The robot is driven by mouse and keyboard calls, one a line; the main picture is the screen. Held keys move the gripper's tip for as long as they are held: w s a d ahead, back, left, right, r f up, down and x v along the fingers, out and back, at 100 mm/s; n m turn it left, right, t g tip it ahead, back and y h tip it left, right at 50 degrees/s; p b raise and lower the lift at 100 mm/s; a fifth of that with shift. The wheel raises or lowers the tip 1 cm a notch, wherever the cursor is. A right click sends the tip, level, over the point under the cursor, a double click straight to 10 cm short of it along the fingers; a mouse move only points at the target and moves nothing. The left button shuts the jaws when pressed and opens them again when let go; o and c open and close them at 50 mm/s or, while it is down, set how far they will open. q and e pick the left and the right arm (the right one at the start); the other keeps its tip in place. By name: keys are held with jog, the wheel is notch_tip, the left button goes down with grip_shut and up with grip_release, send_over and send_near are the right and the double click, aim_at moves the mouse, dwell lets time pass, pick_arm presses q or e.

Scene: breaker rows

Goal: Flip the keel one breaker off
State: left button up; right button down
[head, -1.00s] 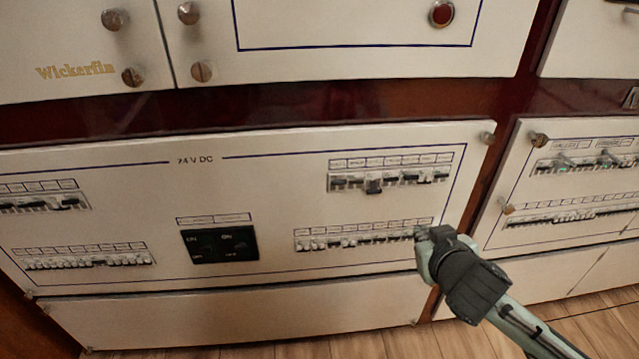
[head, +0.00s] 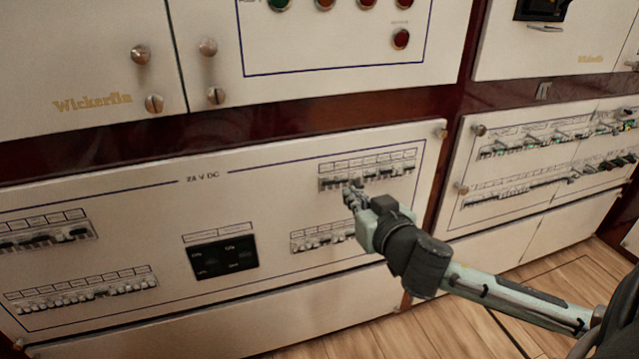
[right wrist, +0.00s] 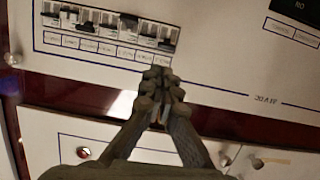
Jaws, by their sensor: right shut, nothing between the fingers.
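The upper right breaker row (head: 390,170) sits on the white 24 V DC panel (head: 285,200). It has pale breaker bodies, some dark parts and a label strip above, too small to read, so I cannot tell which breaker is keel one. My right gripper (head: 352,194) is shut and empty in front of this row's left part and hides some of it. In the right wrist view the picture is upside down; the shut fingertips (right wrist: 158,76) appear by the label strip near the right end of the breaker row (right wrist: 110,28). Contact cannot be told. My left gripper is not in view.
Below is another breaker row (head: 325,238), partly hidden by my gripper. A black switch block (head: 224,257) and two more rows stand to the left. The neighbouring panel (head: 455,215) at right holds more breakers. Round knobs (head: 440,130) stick out at panel corners.

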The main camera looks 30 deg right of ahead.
aim_at(326, 173)
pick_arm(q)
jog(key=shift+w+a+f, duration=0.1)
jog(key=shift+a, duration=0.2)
pick_arm(e)
jog(key=shift+a+r, duration=0.3)
jog(key=shift+a, duration=0.15)
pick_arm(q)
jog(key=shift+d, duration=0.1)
pick_arm(e)
jog(key=shift+w, duration=0.15)
jog(key=x, duration=0.9)
jog(key=shift+w+r+p, duration=0.1)
jog(key=shift+r+p, duration=0.05)
jog(key=shift+p, duration=0.15)
jog(key=shift+w+d, duration=0.1)
jog(key=shift+w, duration=0.1)
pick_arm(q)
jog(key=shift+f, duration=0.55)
pick_arm(e)
jog(key=shift+w, duration=0.1)
jog(key=shift+f, duration=0.2)
